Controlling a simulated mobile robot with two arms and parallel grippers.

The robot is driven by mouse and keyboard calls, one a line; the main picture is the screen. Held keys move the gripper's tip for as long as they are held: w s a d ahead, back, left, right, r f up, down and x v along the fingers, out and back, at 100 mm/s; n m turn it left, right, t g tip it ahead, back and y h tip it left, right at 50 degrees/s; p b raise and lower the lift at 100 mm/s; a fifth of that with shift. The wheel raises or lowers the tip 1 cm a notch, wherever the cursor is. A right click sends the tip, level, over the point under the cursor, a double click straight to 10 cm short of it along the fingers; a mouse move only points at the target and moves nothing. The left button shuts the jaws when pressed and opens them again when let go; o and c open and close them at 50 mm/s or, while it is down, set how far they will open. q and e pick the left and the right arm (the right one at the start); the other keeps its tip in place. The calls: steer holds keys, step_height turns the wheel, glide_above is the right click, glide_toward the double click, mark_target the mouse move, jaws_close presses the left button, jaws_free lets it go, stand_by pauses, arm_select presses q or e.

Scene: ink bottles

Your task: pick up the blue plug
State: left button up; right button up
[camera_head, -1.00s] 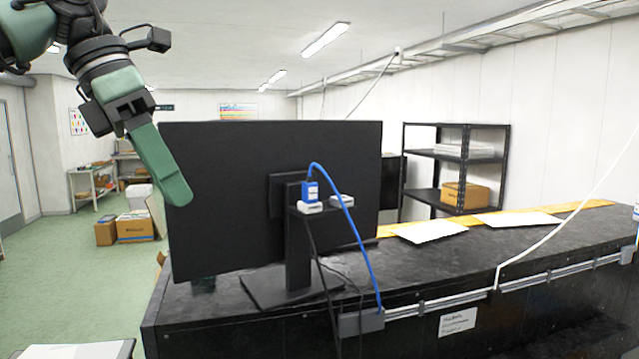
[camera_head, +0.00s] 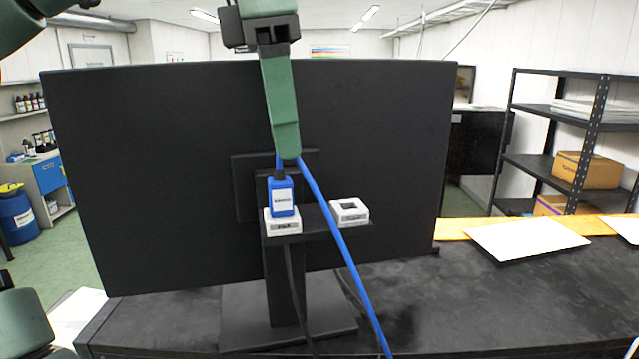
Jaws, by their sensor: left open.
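The blue plug (camera_head: 282,199) with a white label stands upright in a white socket block (camera_head: 283,223) on a small black shelf behind the monitor (camera_head: 150,180). A blue cable (camera_head: 345,255) rises from its top, passes behind my fingertip and runs down to the right. A second white block (camera_head: 349,212) with an empty opening sits to the right. My left gripper (camera_head: 287,150) is open and empty, pointing down just above the plug. Its fingers line up in this view, so the gap is hidden. My right gripper is not in view.
The monitor stand (camera_head: 288,325) rests on the black bench (camera_head: 450,310). Dark cables hang below the shelf. White sheets (camera_head: 525,238) lie at the right of the bench. A metal rack (camera_head: 545,165) with a cardboard box (camera_head: 588,169) stands behind.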

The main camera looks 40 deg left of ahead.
mark_target(279, 179)
arm_select(q)
steer(key=s, duration=0.1)
steer(key=s+f, duration=0.1)
steer(key=s, duration=0.1)
steer(key=shift+d, duration=0.1)
steer(key=shift+s+f+p, duration=0.1)
steer(key=shift+f+p, duration=0.55)
steer(key=shift+f, duration=0.1)
steer(key=w+f, duration=0.2)
steer(key=f, duration=0.1)
steer(key=shift+p, duration=0.35)
steer(key=shift+w+f, duration=0.35)
steer(key=shift+f, duration=0.1)
steer(key=shift+s, duration=0.2)
steer(key=shift+s+d+r, duration=0.1)
steer(key=shift+s, duration=0.2)
steer(key=c, duration=1)
jaws_close()
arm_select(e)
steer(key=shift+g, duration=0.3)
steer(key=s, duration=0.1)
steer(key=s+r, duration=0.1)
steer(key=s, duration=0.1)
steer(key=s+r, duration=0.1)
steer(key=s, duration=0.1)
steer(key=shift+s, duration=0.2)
